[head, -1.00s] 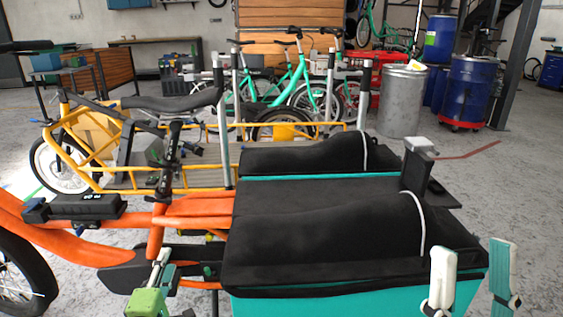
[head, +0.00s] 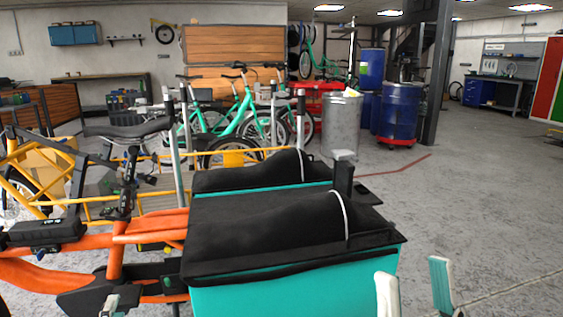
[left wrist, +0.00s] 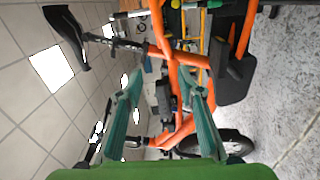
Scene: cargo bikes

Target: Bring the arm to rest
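My right gripper (head: 411,272) is at the bottom right of the head view, beside the right end of the teal cargo box (head: 290,292). Its two pale and teal fingers point up, apart and empty. The rest of the right arm is out of view.
The orange cargo bike (head: 110,236) with its black box cover (head: 265,235) fills the near left. A yellow cargo bike (head: 80,180) stands behind it. A metal drum (head: 341,122) and blue barrels (head: 399,112) stand farther back. Floor (head: 490,210) at the right is clear.

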